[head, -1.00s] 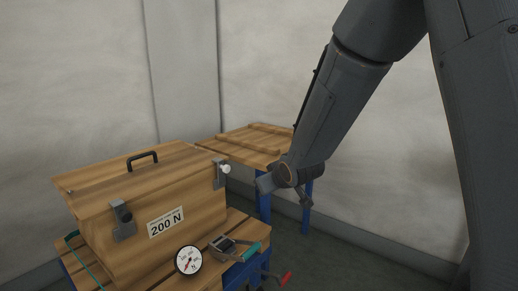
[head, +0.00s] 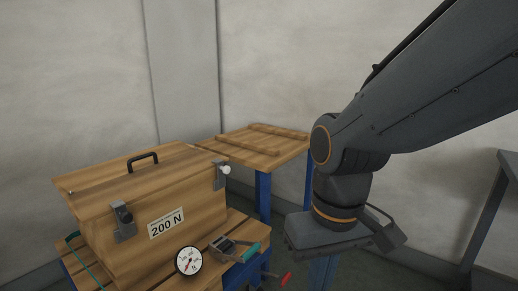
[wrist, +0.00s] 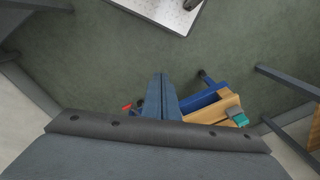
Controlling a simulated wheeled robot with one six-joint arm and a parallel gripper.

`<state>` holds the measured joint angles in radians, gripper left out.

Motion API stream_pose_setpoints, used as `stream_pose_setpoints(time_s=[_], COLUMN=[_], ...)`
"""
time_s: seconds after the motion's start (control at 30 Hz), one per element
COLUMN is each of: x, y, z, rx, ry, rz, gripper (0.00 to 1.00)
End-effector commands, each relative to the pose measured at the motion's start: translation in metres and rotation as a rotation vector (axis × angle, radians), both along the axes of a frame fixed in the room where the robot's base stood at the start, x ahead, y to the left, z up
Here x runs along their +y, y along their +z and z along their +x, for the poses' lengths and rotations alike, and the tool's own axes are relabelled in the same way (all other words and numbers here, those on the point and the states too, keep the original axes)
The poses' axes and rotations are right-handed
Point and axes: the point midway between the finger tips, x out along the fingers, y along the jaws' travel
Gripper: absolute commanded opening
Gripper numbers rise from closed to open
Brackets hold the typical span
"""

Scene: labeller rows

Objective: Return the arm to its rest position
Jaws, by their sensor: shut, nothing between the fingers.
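My gripper (head: 322,280) points down in the lower right half of the head view, to the right of the wooden box and clear of it. Its fingers reach the lower part of the picture. In the wrist view its fingers (wrist: 160,80) lie together, shut, with nothing between them. My arm comes in from the upper right, bent at the wrist joint.
A wooden box (head: 150,190) marked 200 N sits on a wooden-topped stand at left. A round dial (head: 188,261) and a ratchet buckle (head: 226,246) are in front of it. A wooden table (head: 262,150) stands behind. A grey frame (head: 490,215) is at right.

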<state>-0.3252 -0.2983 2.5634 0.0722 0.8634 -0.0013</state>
Motion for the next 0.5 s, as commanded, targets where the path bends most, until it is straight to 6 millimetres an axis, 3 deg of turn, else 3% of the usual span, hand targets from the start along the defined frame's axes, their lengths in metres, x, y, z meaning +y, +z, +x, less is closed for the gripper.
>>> stream_pose_setpoints(time_s=[0.5], x=[-0.031], y=[0.048], z=[0.006], rx=[0.001], ry=[-0.106], rz=[-0.022], gripper=[0.00])
